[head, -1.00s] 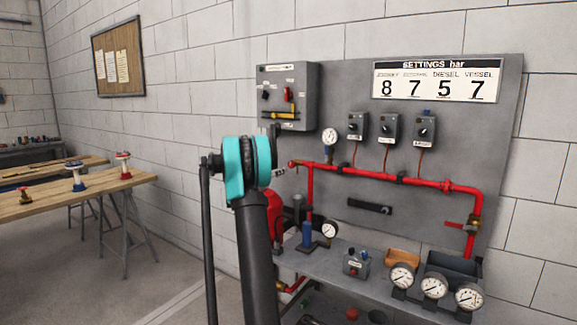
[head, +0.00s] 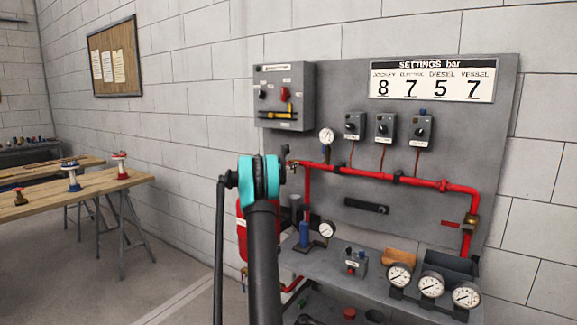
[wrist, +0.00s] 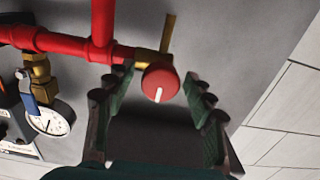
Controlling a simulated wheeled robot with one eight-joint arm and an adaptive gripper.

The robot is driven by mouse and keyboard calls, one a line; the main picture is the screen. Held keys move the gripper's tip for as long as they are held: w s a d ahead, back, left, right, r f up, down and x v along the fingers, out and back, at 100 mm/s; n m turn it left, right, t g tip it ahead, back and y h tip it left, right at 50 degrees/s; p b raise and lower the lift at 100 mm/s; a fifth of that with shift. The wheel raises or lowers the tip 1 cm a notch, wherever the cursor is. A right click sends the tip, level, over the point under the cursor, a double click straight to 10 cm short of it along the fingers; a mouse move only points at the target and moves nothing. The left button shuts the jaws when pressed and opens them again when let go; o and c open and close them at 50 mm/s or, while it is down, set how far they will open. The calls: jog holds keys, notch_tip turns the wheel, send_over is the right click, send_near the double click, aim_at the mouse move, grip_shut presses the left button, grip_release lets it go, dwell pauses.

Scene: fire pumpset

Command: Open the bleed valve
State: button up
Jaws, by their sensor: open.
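A round red knob (wrist: 160,82) with a white line across its face sits on a brass fitting (wrist: 147,57) at the end of the red pipe. I take it for the bleed valve; no label on it is readable. My gripper (wrist: 159,76) is open, with one finger on each side of the knob and a gap on both sides. I cannot tell how deep the knob sits between the fingers. In the head view the brass end of the red pipe (head: 375,174) is just right of my wrist, which hides most of the knob and fingers.
A gauge with a blue-handled valve (wrist: 47,118) hangs near the knob. A grey control box (head: 286,97) is above my wrist. Below are a shelf with several gauges and a red vessel (head: 242,232). A wooden table (head: 95,185) stands at left.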

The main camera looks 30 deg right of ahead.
jog(key=shift+c, duration=0.5)
jog(key=c, duration=1.1)
jog(key=shift+o, duration=0.2)
